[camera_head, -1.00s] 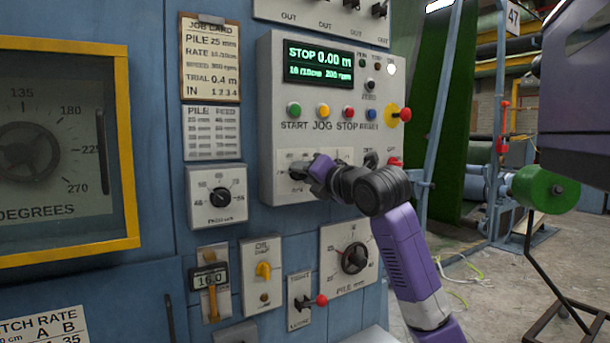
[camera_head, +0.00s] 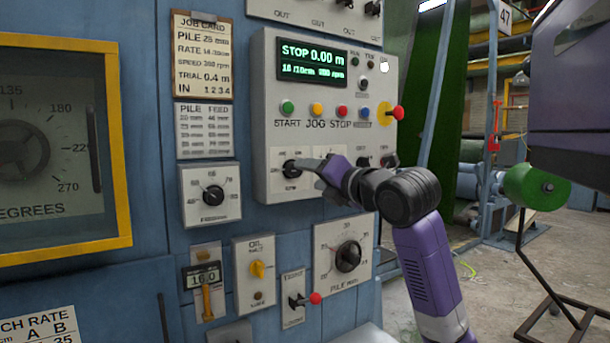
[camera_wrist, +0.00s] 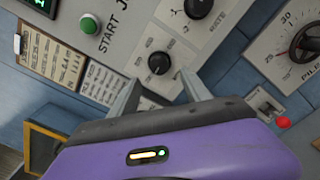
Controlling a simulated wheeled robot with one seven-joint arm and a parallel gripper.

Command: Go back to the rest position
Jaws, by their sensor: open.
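My gripper (camera_head: 318,174) is open and empty in front of the lower left of the grey control box (camera_head: 262,110). A black selector knob (camera_head: 291,168) on that box is just left of the fingertips, apart from them as far as I can see. In the wrist view the two fingers of my gripper (camera_wrist: 157,84) stand apart with a black knob (camera_wrist: 159,63) showing beyond and between them. My purple arm hides part of the box's lower right. The box's green display (camera_head: 312,62) reads STOP 0.00 m.
Several buttons and a red-yellow stop knob (camera_head: 397,113) sit above the gripper. A red-tipped lever (camera_head: 314,298) and a pile dial (camera_head: 348,257) are below. A yellow-framed window (camera_head: 125,130) is at left. A green roller (camera_head: 537,187) on a stand is at right, with open floor nearby.

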